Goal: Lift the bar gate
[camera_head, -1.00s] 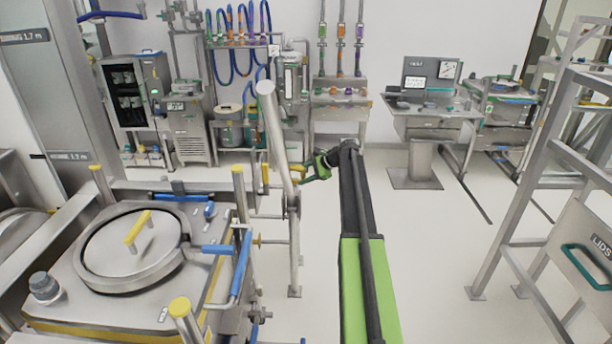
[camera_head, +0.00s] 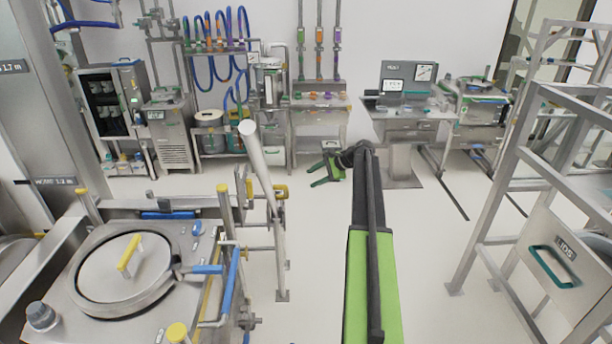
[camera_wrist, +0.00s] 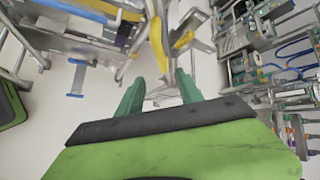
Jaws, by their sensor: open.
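The bar gate is a grey round bar (camera_head: 258,165) in the head view, right of the large lidded vessel. It slants with its free end raised to the upper left. My gripper (camera_head: 318,178) has green fingers, is open and empty, and hangs right of the bar with a visible gap. In the wrist view its fingers (camera_wrist: 158,92) are spread, with yellow parts (camera_wrist: 158,42) beyond them. I cannot tell how far away these are.
A steel vessel (camera_head: 120,270) with blue handles and yellow-capped posts stands at the left. A metal frame (camera_head: 500,200) with a lids panel (camera_head: 550,255) stands at the right. Benches and a console (camera_head: 405,100) line the back wall.

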